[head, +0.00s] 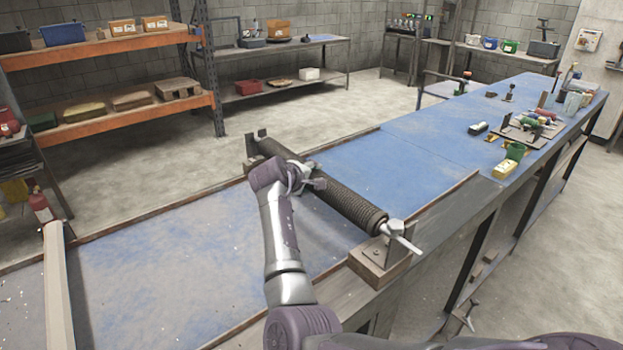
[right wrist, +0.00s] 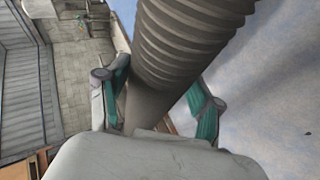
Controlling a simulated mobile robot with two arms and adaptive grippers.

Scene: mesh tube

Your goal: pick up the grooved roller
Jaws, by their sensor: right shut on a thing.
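The grooved roller (head: 345,203) is a long dark ribbed cylinder lying across the blue bench. Its near end, with a silver wing-shaped handle (head: 402,236), is at a metal bracket on a wooden block (head: 380,262). Its far end is by another bracket (head: 252,143). My right gripper (head: 305,180) is shut on the roller, left of its middle. In the right wrist view the ribbed roller (right wrist: 190,45) runs between the two teal-padded fingers (right wrist: 160,100), with a smooth grey section nearest the palm. Whether the roller touches its brackets is unclear. My left gripper is not in view.
The blue bench top (head: 160,250) is bare at the left, with a raised wooden edge. Orange shelves (head: 100,47) stand behind.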

